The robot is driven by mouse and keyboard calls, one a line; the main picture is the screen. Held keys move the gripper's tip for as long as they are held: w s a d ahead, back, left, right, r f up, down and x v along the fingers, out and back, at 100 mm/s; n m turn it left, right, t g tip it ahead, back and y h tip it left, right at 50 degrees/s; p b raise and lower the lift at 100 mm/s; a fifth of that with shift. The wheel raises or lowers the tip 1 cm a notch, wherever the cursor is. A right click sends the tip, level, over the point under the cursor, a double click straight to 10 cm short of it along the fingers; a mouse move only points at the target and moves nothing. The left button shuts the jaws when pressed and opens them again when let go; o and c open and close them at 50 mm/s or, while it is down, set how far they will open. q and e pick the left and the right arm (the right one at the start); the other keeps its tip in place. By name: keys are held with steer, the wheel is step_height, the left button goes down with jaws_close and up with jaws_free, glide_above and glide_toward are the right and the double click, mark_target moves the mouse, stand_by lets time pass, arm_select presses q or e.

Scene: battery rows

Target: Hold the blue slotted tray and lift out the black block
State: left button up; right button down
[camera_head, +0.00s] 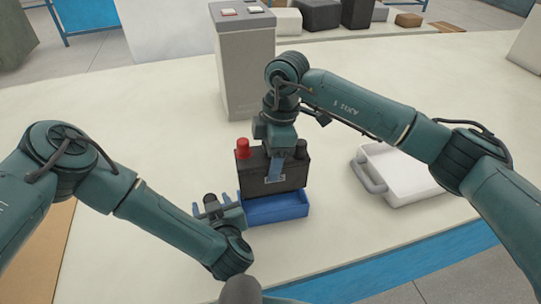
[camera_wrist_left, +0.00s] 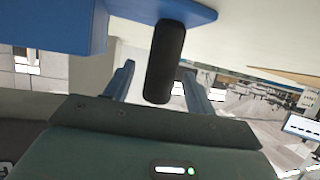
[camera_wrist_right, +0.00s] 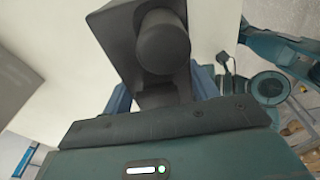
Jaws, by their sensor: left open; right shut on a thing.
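The black block (camera_head: 293,177) stands upright at the blue slotted tray (camera_head: 275,210), with a red cap and a dark cap on top. My right gripper (camera_head: 277,170) is shut on it from above; the right wrist view shows the block (camera_wrist_right: 150,88) between the fingers. I cannot tell whether its bottom is still inside the tray. The tray shows at the top of the left wrist view (camera_wrist_left: 55,25), with a black upright handle (camera_wrist_left: 164,65) on its blue flange. My left gripper (camera_head: 212,205) is open at the tray's left side, its fingers either side of the handle, with gaps.
A grey box-shaped unit (camera_head: 246,75) with red and white buttons stands behind the block. A white case with a handle (camera_head: 395,177) lies to the right. Several dark and grey boxes (camera_head: 320,15) stand at the back. The pale tabletop is clear at the left.

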arm_select(q)
steer(key=v, duration=0.9)
steer(key=shift+s, duration=0.15)
